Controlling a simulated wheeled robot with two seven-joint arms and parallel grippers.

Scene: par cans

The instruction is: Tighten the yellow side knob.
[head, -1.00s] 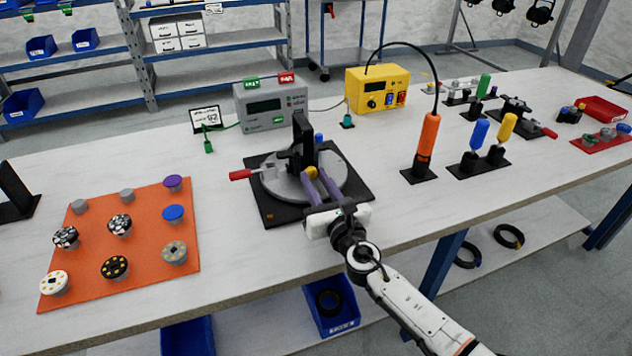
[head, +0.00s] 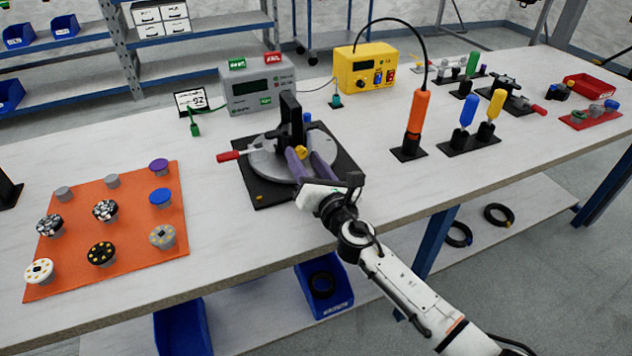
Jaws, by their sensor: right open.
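The yellow side knob (head: 301,153) sits on the near side of the black upright block (head: 291,115) of a round grey fixture. The grey disc (head: 263,168) rests on a black base plate (head: 342,172). A red-tipped lever (head: 229,156) sticks out to the left and a blue knob (head: 307,117) shows behind the block. My right gripper (head: 306,160) reaches in from the near side, with its purple fingers apart on either side of the yellow knob. Whether they touch it cannot be told. My left gripper is out of view.
An orange mat (head: 75,250) with several knobs lies at the left. A grey controller (head: 235,97) and a yellow power unit (head: 345,66) stand behind the fixture. An orange screwdriver (head: 417,115) on a cable stands right, beside blue and yellow handled tools (head: 468,110). The front table strip is clear.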

